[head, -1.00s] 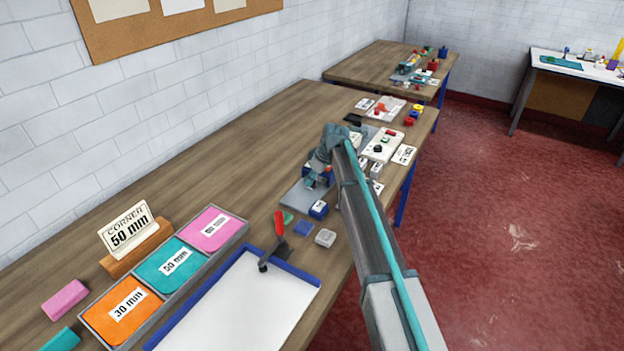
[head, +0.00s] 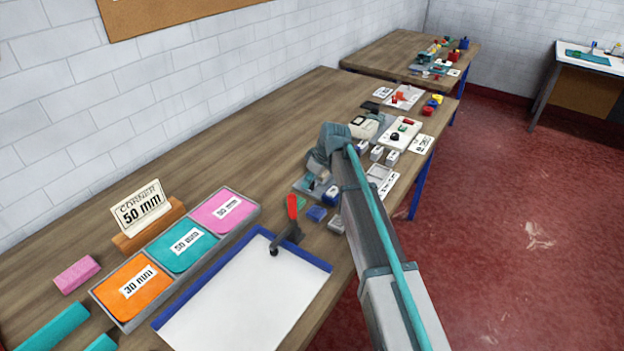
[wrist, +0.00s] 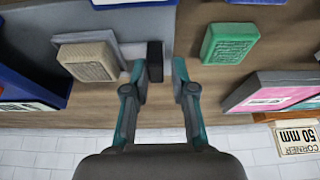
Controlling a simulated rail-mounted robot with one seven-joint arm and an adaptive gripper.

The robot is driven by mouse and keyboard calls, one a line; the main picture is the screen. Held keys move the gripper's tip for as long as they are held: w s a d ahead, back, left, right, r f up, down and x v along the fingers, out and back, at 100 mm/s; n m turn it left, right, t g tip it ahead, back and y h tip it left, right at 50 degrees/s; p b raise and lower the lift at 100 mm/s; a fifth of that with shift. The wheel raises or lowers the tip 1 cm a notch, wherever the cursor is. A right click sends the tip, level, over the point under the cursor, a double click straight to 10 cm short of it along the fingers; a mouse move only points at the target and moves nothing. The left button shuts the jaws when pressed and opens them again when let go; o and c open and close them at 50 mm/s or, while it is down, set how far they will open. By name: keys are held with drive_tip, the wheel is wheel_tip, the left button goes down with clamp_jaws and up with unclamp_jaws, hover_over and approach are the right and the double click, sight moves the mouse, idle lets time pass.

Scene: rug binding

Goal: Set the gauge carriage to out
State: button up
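My gripper (wrist: 159,72) points at the bench with its two fingers apart and nothing held between them. In the wrist view, a small black block (wrist: 154,60) stands just beside the left fingertip, at the end of a grey plate (wrist: 122,22) carrying a beige ribbed block (wrist: 88,61). These may be parts of the gauge, but I cannot tell which piece is the carriage. A green ribbed block (wrist: 229,43) lies right of the fingers. In the head view, my arm hides much of the grey fixture (head: 304,184) under the gripper.
A white board with a blue edge (head: 245,300) and red-handled lever (head: 293,207) lies nearer. A blue block (head: 317,213) and grey block (head: 337,225) sit close to my arm. Labelled trays (head: 183,243) and a "CORNER 50 mm" card (head: 142,208) stand left. Bare bench (head: 230,150) runs along the wall.

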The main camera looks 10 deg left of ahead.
idle(0.5)
drive_tip(key=v, duration=1.2)
